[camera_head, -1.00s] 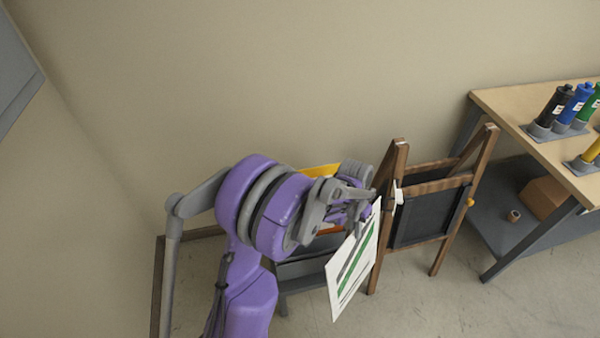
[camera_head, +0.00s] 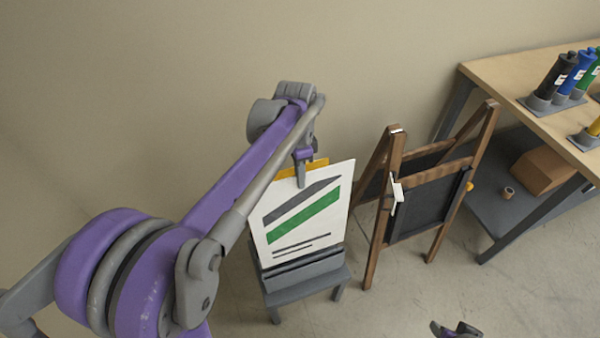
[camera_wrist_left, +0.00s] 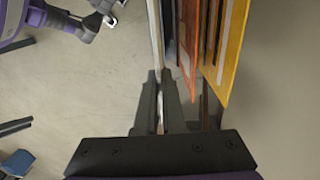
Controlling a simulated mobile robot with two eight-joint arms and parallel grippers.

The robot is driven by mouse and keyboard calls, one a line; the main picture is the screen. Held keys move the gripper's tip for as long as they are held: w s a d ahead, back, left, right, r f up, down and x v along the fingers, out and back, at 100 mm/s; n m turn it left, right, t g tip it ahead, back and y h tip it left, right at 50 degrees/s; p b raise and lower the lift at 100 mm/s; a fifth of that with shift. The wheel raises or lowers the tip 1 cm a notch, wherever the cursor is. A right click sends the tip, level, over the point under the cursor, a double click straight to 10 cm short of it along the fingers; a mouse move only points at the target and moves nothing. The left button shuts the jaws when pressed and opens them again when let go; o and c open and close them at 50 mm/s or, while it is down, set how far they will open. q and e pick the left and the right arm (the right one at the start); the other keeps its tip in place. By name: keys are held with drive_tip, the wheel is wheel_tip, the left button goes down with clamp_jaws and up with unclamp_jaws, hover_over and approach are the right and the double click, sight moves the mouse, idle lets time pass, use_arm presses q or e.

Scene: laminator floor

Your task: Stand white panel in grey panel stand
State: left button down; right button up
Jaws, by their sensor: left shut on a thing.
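The white panel (camera_head: 335,180), with grey and green stripes, is upright and slightly tilted in the head view. My left gripper (camera_head: 302,180) is shut on its top edge. In the left wrist view the panel (camera_wrist_left: 155,35) shows edge-on between the fingers (camera_wrist_left: 158,85). Its lower edge is at the front of the grey panel stand (camera_head: 305,288); I cannot tell whether it is in a slot. A yellow panel (camera_head: 288,173) stands behind it, and an orange panel (camera_wrist_left: 189,45) shows between them in the wrist view. My right gripper (camera_head: 456,330) is partly visible at the bottom edge; its jaws are unclear.
A wooden easel with a dark board (camera_head: 425,205) stands close to the right of the stand. A workbench (camera_head: 500,90) with several bottles is at far right, a brown box (camera_head: 543,172) on its lower shelf. The wall is close behind. Floor in front is clear.

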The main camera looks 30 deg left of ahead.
sight(301, 199)
use_arm(q)
drive_tip(key=shift+s+d+f+b, duration=0.1)
drive_tip(key=shift+f+b, duration=0.15)
drive_tip(key=shift+f, duration=0.1)
drive_tip(key=shift+s+d+f+b, duration=0.1)
drive_tip(key=shift+f+b, duration=0.1)
drive_tip(key=shift+f, duration=0.15)
drive_tip(key=shift+s+f+b, duration=0.1)
drive_tip(key=shift+f+b, duration=0.9)
drive_tip(key=shift+f, duration=1)
drive_tip(key=shift+s+d+f+b, duration=0.1)
drive_tip(key=shift+d+f+b, duration=0.1)
drive_tip(key=shift+f+b, duration=1.05)
drive_tip(key=shift+f, duration=0.2)
drive_tip(key=shift+f, duration=0.1)
